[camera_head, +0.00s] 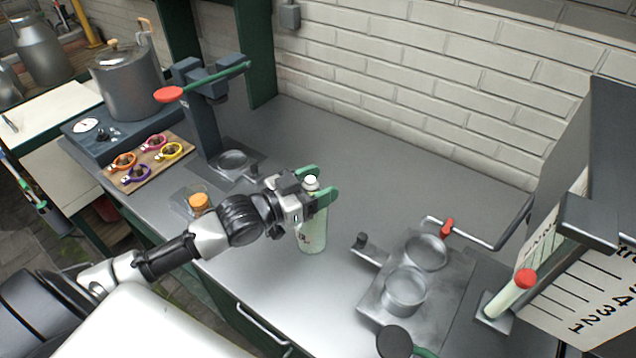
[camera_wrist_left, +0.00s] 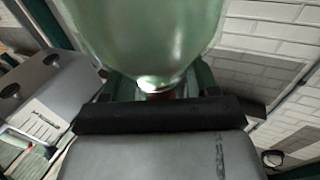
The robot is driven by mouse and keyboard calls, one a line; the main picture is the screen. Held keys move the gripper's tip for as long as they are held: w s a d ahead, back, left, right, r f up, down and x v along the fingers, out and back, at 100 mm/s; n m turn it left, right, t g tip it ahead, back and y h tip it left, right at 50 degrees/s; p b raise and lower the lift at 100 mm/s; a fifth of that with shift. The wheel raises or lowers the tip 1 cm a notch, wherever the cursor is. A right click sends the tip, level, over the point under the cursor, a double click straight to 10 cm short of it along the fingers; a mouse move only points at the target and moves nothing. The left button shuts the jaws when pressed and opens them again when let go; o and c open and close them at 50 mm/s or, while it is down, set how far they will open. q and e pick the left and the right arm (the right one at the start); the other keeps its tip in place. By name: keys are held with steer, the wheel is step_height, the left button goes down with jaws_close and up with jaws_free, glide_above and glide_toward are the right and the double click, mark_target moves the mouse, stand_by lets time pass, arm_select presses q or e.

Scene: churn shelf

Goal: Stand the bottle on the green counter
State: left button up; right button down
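The bottle (camera_head: 312,233) is pale green with a white cap and looks upright over the steel top of the counter (camera_head: 262,290), whose front is green. I cannot tell whether its base touches the top. My left gripper (camera_head: 314,184) reaches in from the left with its green fingers on either side of the bottle's neck, just under the cap, and appears shut on it. In the left wrist view the bottle (camera_wrist_left: 150,35) fills the upper middle, its neck between the fingers, and hides the fingertips. My right gripper is in neither view.
A plate with two round metal cups (camera_head: 405,290) lies right of the bottle. A lever press (camera_head: 205,125) stands behind to the left, near a small jar with an orange stopper (camera_head: 199,202) and a board of coloured rings (camera_head: 148,160). Bare steel lies behind the bottle.

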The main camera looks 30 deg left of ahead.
arm_select(q)
steer(key=shift+a, duration=0.1)
steer(key=b+v, duration=0.1)
steer(key=v, duration=1.1)
stand_by(0.7)
